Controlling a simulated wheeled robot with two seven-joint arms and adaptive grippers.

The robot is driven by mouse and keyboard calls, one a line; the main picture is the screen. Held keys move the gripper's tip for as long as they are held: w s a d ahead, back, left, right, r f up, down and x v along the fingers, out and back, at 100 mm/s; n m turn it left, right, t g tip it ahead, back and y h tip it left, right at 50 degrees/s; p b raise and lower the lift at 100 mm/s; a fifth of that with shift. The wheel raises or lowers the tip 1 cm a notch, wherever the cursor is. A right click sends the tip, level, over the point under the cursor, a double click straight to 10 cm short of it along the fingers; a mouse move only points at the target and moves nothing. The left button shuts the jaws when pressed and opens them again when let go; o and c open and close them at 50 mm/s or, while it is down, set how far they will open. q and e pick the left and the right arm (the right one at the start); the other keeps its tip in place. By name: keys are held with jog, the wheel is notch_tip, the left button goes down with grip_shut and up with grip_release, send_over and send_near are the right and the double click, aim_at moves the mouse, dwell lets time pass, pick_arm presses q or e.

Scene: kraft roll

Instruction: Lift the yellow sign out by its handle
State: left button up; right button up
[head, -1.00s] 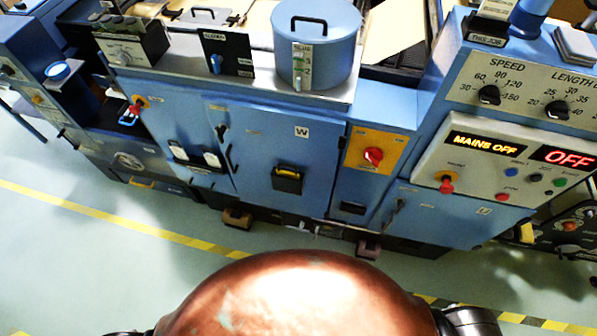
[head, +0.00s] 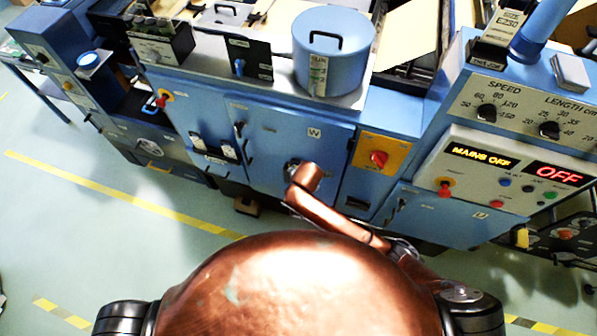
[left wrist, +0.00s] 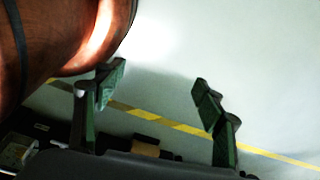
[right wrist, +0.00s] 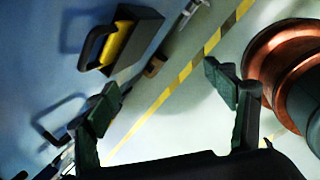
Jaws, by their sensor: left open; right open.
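The yellow sign (right wrist: 116,46) sits in a dark holder (right wrist: 145,38) on the blue cabinet front in the right wrist view. Its black handle (right wrist: 90,47) sticks out from it. My right gripper (right wrist: 162,88) is open and empty, with the sign beyond its fingertips, nearer the left finger in that view; they are apart. In the head view my right arm covers the sign's place on the door. My left gripper (left wrist: 155,85) is open and empty over the floor; it is not seen in the head view.
The blue cabinet door (head: 270,140) has a dark door handle, also in the right wrist view (right wrist: 58,118). A red knob (head: 379,158) on a yellow plate is right of the door. A blue pot (head: 335,55) stands on top. Floor in front is clear, with yellow tape (head: 120,192).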

jog(key=w+a+r+n+t+h, duration=0.1)
jog(key=w+a+r+n+h, duration=0.1)
jog(key=w+r+n, duration=0.4)
pick_arm(q)
jog(key=shift+s+r+p, duration=0.35)
jog(key=shift+s+r, duration=0.05)
jog(key=shift+s, duration=0.1)
pick_arm(e)
jog(key=w+f+n, duration=0.2)
jog(key=w+f, duration=0.2)
jog(key=f, duration=0.2)
jog(key=shift+d+f+t+h, duration=0.3)
jog(key=shift+d+t, duration=0.1)
jog(key=shift+d, duration=0.05)
jog(key=shift+c, duration=0.4)
pick_arm(q)
jog(key=shift+s, duration=0.1)
pick_arm(e)
jog(key=c, duration=1.5)
pick_arm(q)
jog(key=shift+r, duration=0.1)
pick_arm(e)
jog(key=shift+r, duration=0.1)
